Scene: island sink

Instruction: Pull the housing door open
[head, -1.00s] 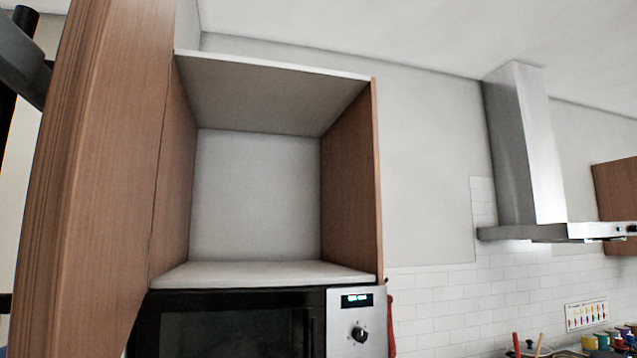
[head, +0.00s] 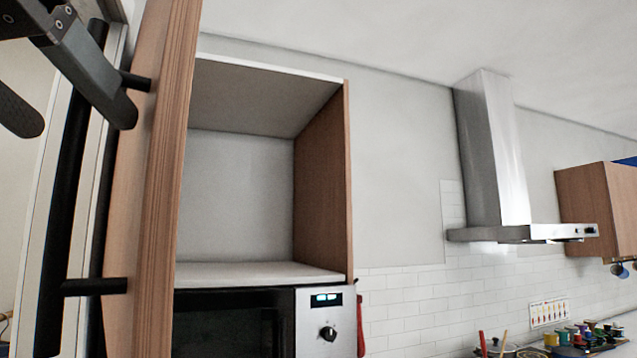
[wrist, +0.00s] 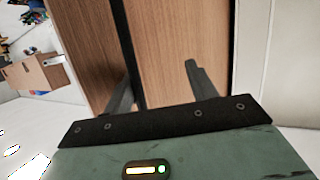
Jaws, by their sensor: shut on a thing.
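The housing door (head: 165,150) is a tall wooden panel at the left of the head view. It stands swung open, seen almost edge-on, beside the open cabinet housing (head: 235,190). A long black bar handle (head: 63,220) runs along its outer face on two posts. My gripper (head: 78,117) is at the upper part of the handle, with one finger on each side of the bar, shut on it. In the wrist view, the fingers of my gripper (wrist: 158,80) reach toward the wooden door face (wrist: 185,35), and the dark handle (wrist: 122,45) shows near the left finger.
The housing's shelf (head: 260,274) is empty, above a built-in oven (head: 235,325) with a knob and lit display. A range hood (head: 490,160) and a wall cabinet (head: 597,205) are to the right. Small coloured jars (head: 580,335) stand at the lower right.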

